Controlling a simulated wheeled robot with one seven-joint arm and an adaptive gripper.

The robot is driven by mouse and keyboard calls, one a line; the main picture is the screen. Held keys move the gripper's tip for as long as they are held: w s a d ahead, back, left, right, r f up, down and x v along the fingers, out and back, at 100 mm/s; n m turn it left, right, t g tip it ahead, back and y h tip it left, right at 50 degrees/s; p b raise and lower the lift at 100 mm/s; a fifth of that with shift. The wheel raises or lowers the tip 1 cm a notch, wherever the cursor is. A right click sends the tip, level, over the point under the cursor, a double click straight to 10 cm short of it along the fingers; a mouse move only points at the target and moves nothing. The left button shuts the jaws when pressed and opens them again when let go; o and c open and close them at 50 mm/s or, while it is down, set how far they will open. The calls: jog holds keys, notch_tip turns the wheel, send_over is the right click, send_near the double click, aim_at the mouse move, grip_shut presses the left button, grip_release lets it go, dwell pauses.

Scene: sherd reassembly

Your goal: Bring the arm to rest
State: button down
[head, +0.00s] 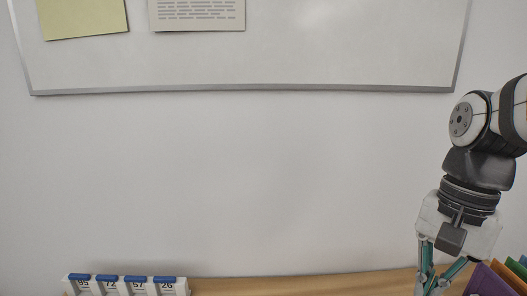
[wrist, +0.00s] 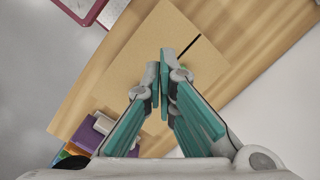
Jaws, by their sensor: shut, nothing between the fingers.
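My gripper (head: 434,282) is at the lower right of the head view, at the end of my arm, pointing down. Its teal fingers run out of the bottom of that view. In the wrist view my gripper (wrist: 164,80) has its fingertips together with nothing between them. Below the fingertips in that view is a flat tan board or box top (wrist: 150,50) with a short dark slot. I cannot tell whether the fingertips touch it.
A wooden table (head: 300,286) runs along the wall. Numbered white holders with blue tops (head: 124,285) stand at its left. Colored upright items (head: 496,280) stand close right of my gripper. A whiteboard (head: 300,50) hangs above. A magenta-rimmed thing (wrist: 92,14) shows in the wrist view.

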jog(key=s+a+r+n+t+h+p, duration=0.1)
jog(key=s+a+n+t, duration=0.3)
jog(key=n, duration=0.5)
jog(key=shift+s+r+t, duration=0.6)
jog(key=shift+s+r, duration=0.3)
jog(key=shift+s, duration=0.15)
